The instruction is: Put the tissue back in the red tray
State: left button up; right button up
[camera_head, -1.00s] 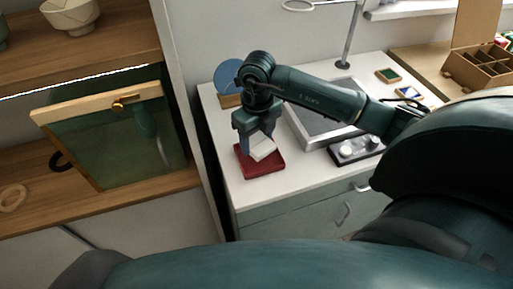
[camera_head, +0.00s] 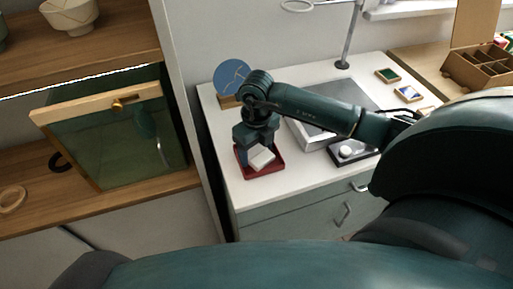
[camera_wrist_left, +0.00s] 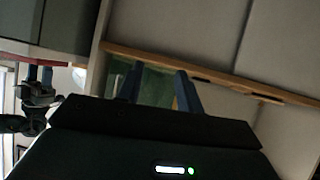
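The tissue (camera_head: 261,158) is a small white block-like piece in the head view. My right gripper (camera_head: 255,158) points down at the red tray (camera_head: 266,174) and is shut on the tissue, which sits between its fingers. The tissue is within the tray's outline, low over its floor; I cannot tell whether it touches. The gripper hides the tray's back part. My left gripper (camera_wrist_left: 157,85) shows in the left wrist view with its two fingers apart and nothing between them. It is not clearly seen in the head view.
Behind the tray stands a blue disc (camera_head: 232,76) on a wooden base. A grey framed panel (camera_head: 318,132) and a dark box with white knobs (camera_head: 350,150) lie to the right on the white counter (camera_head: 300,183). A wood-framed door (camera_head: 115,145) hangs at the left shelf.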

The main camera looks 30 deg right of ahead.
aim_at(256, 152)
jog(key=shift+r+p, duration=0.4)
jog(key=shift+r, duration=0.1)
notch_tip(256, 152, up, 3)
jog(key=shift+r+p, duration=0.2)
jog(key=shift+p, duration=1.05)
pick_arm(q)
jog(key=a+r+p, duration=0.1)
jog(key=p, duration=0.1)
jog(key=s+a+r+g+y+p, duration=0.1)
jog(key=p, duration=0.2)
jog(key=shift+a+n+y, duration=0.3)
jog(key=shift+a, duration=0.1)
pick_arm(e)
notch_tip(256, 152, up, 8)
